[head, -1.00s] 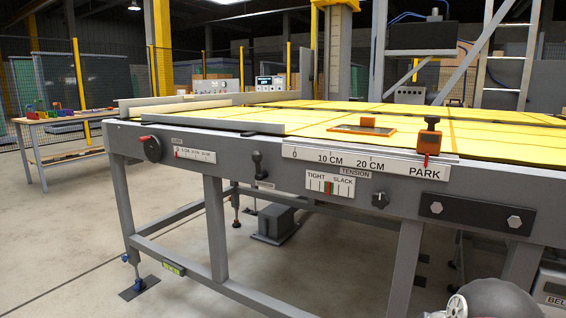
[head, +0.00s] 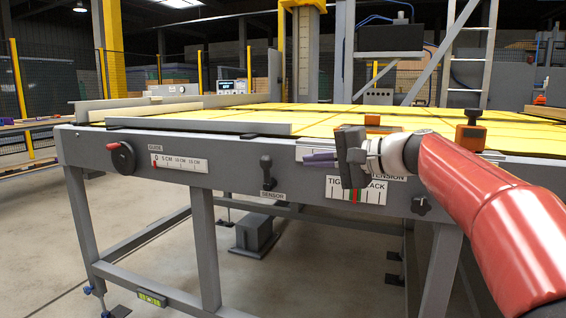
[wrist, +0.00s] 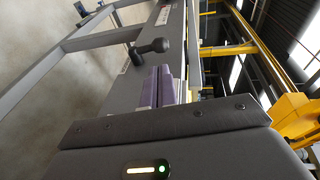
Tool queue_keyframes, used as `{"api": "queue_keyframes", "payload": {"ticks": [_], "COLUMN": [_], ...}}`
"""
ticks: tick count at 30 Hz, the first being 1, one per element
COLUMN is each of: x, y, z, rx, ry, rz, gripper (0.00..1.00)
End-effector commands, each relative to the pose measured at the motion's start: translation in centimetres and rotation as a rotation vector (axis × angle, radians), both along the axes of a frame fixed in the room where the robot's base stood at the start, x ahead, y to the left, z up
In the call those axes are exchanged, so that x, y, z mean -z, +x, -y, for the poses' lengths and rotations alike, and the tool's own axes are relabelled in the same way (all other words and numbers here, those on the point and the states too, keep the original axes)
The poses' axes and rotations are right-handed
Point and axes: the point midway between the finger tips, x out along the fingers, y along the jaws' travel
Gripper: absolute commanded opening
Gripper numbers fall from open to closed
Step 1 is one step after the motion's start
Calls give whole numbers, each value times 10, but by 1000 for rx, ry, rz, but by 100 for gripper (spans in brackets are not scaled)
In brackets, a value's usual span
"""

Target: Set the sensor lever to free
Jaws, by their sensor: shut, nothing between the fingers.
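The lever also shows in the wrist view (wrist: 150,48), just beyond the fingertips. My gripper (head: 306,160) is to the right of the lever in the head view, with its purple fingers pointing left at it, apart from it. The fingers (wrist: 157,82) are together and empty. No free marking for the lever is readable.
The guide knob (head: 121,158) and its scale (head: 180,162) are left of the lever on the rail. The tension scale (head: 356,190) and a small dark knob (head: 421,205) are to the right, near my red arm. The space in front of the rail's left part is clear.

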Motion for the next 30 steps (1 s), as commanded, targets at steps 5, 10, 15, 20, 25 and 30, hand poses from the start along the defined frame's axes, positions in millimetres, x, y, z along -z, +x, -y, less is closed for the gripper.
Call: {"api": "queue_keyframes", "payload": {"ticks": [5,10,15,20,25,30], "x": [7,12,15,16,16,15], "y": [19,33,40,42,42,41], "z": [-34,-56,-67,-70,-70,-68], "rx": [-6,-2,-1,0,1,1], "ry": [1,0,-2,-2,-2,-8], "rz": [-3,0,0,0,0,-1], "gripper": [0,0,0,0,0,0]}}
